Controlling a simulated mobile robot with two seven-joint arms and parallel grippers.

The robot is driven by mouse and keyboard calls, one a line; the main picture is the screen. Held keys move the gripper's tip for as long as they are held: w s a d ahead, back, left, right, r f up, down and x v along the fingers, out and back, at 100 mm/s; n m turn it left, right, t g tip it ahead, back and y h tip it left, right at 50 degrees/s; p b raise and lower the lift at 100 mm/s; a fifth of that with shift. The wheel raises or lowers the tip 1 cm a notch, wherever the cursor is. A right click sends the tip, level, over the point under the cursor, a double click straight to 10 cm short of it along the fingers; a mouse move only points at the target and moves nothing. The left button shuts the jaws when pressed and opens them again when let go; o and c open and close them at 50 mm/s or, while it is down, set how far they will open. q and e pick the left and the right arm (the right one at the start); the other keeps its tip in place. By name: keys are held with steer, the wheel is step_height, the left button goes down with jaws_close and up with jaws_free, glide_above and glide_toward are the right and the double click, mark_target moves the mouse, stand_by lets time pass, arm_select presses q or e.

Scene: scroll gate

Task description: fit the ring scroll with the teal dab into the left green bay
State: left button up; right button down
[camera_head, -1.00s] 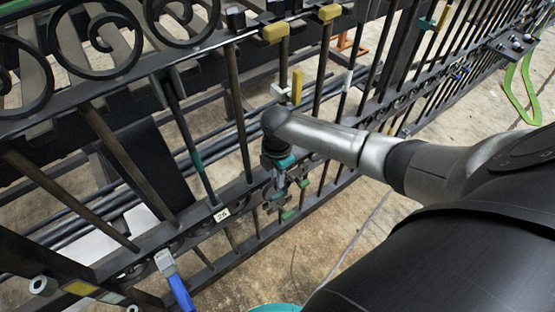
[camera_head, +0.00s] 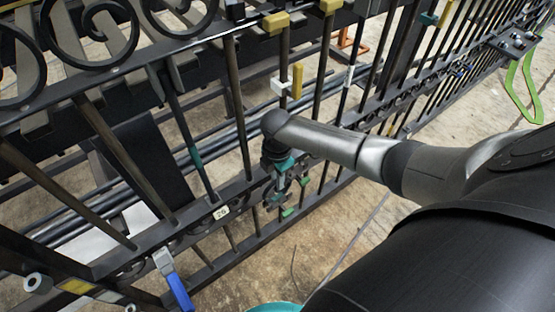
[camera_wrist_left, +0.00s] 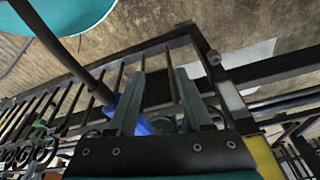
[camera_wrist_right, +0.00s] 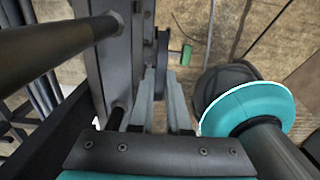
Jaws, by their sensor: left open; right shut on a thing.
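My right gripper (camera_head: 277,187) points down at the lower rail of the black gate (camera_head: 190,235), among its upright bars. In the right wrist view my right gripper (camera_wrist_right: 164,98) is shut on a dark piece (camera_wrist_right: 163,58) seen nearly edge-on, probably the ring scroll. No teal dab can be made out on it. A green block (camera_wrist_right: 186,54) shows just beyond the fingertips; green marks (camera_head: 288,212) also show beside the gripper in the head view. I cannot tell which bay they mark. My left gripper (camera_wrist_left: 158,100) is open with nothing clearly between its fingers, near the gate.
A blue-handled clamp (camera_head: 174,282) sits on the lower rail, with a small number tag (camera_head: 221,212) to its right. Yellow blocks (camera_head: 276,21) sit on the upper rail. A green strap (camera_head: 523,88) hangs at the right. The concrete floor in front is largely clear.

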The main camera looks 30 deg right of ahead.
arm_select(q)
steer(key=shift+r+p, duration=0.6)
stand_by(0.7)
steer(key=shift+f+b, duration=0.95)
arm_select(e)
steer(key=shift+f, duration=1.45)
stand_by(0.5)
steer(key=c, duration=0.8)
jaws_free()
step_height(320, 180, up, 10)
steer(key=p, duration=0.5)
steer(key=shift+f+p, duration=0.1)
steer(key=shift+p, duration=0.3)
arm_select(q)
steer(key=s+a+f+p, duration=0.1)
steer(key=s+a+f, duration=0.3)
steer(key=s+f, duration=0.3)
steer(key=shift+a+f+g, duration=0.3)
steer(key=shift+f, duration=0.8)
arm_select(e)
steer(key=shift+r, duration=1.1)
